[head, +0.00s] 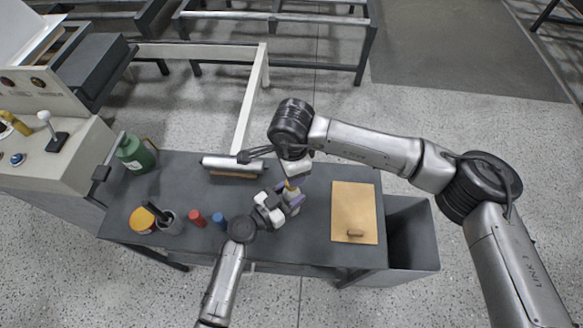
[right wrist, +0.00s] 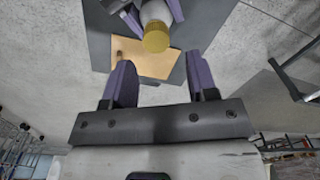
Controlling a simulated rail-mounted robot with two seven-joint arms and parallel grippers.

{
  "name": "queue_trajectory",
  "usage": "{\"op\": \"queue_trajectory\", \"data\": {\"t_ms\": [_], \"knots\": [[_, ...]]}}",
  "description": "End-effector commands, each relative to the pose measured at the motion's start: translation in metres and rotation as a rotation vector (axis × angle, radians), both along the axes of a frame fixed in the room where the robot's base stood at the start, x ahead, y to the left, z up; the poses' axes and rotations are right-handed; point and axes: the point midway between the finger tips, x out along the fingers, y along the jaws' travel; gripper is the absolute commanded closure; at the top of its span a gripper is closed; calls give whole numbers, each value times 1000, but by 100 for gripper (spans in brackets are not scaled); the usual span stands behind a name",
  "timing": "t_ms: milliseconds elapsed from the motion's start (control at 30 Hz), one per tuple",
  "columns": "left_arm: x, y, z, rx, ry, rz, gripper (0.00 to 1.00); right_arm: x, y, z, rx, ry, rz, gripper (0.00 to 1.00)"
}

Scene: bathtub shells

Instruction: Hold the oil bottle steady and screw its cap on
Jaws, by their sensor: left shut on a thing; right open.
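The oil bottle is pale with a yellow cap (head: 291,186) at its top. In the right wrist view, the cap (right wrist: 156,38) sits on the end of the white bottle (right wrist: 154,12); whether it is tight I cannot tell. My left gripper (head: 289,203) is shut around the bottle's body with its purple fingers, above the workbench. My right gripper (head: 293,179) is over the bottle, pointing down. In the right wrist view, its purple fingers (right wrist: 157,62) are open and empty, with the cap just beyond their tips.
On the dark workbench (head: 320,240) are a wooden board (head: 354,212), a silver roll (head: 232,165), red (head: 196,218) and blue (head: 220,222) cylinders, a grey cup (head: 170,224), a yellow-orange tin (head: 142,220) and a green container (head: 134,153). A grey bin (head: 412,240) stands at right.

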Motion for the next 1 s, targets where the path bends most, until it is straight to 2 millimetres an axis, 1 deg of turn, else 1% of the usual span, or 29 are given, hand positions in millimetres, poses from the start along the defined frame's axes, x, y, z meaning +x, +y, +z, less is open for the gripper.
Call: {"op": "queue_trajectory", "data": {"t_ms": [33, 67, 100, 133, 300, 400, 533, 700, 1000], "knots": [[0, 0, 0, 1, 1, 0, 100, 6, -1, 12, -2, -25, -1, 47], [0, 0, 0, 0, 1, 0, 100, 9, -2, 19, -6, -40, 0, 47], [0, 0, 0, 0, 1, 0, 100, 12, -3, 30, -11, -55, 8, 47], [0, 0, 0, 0, 1, 0, 100, 9, -3, 32, -13, -47, 53, 47], [0, 0, 0, 0, 0, 0, 100, 0, -1, 28, -11, -5, 322, 47], [0, 0, 0, 0, 0, 0, 100, -2, 0, 28, -7, 7, 456, 47], [0, 0, 0, 1, 1, 0, 100, -4, 0, 28, -3, 14, 591, 47], [0, 0, 0, 1, 1, 0, 100, -4, 0, 28, -4, 15, 688, 47], [0, 0, 0, 1, 1, 0, 100, -4, 0, 28, -4, 15, 710, 47]]}}
